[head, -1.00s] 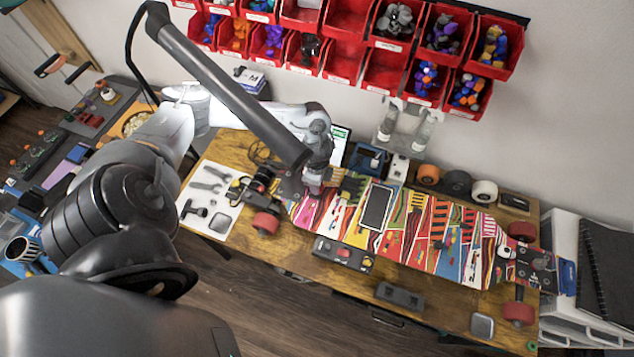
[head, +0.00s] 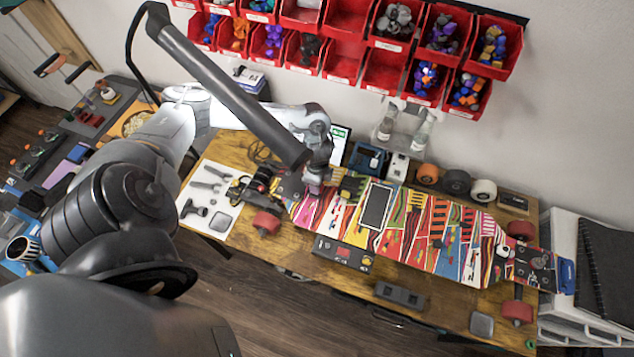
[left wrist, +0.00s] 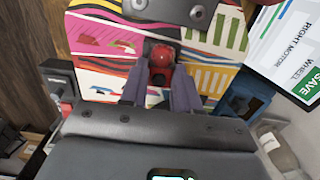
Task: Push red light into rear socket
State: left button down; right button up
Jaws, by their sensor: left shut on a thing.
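The red light (left wrist: 160,58) is between the two fingers of my left gripper (left wrist: 160,88) in the left wrist view. The fingers are shut on it, over the patterned skateboard deck (left wrist: 105,42). The socket cannot be made out clearly, as the light and fingers cover the spot. In the head view my left gripper (head: 316,182) is at the left end of the deck (head: 340,217), pointing down. The red light is hidden there. I cannot tell whether the light sits in a socket or just above it. My right gripper is not in view.
A black device (head: 376,206) lies on the deck. A control box with a red switch (head: 343,254) lies in front of it. Loose wheels (head: 456,183) stand behind the deck. A lit screen (head: 340,140) stands behind the gripper. Red bins (head: 345,62) hang on the wall.

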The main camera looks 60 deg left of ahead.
pick_arm(q)
jog(key=shift+f, duration=0.45)
dwell(0.3)
jog(key=c, duration=0.7)
grip_release()
jog(key=shift+c, duration=0.2)
jog(key=shift+o, duration=1.4)
jog(key=shift+r, duration=0.15)
jog(key=shift+r+p, duration=0.8)
jog(key=shift+p, duration=0.2)
jog(key=shift+r+p, duration=0.6)
jog(key=shift+p, duration=0.15)
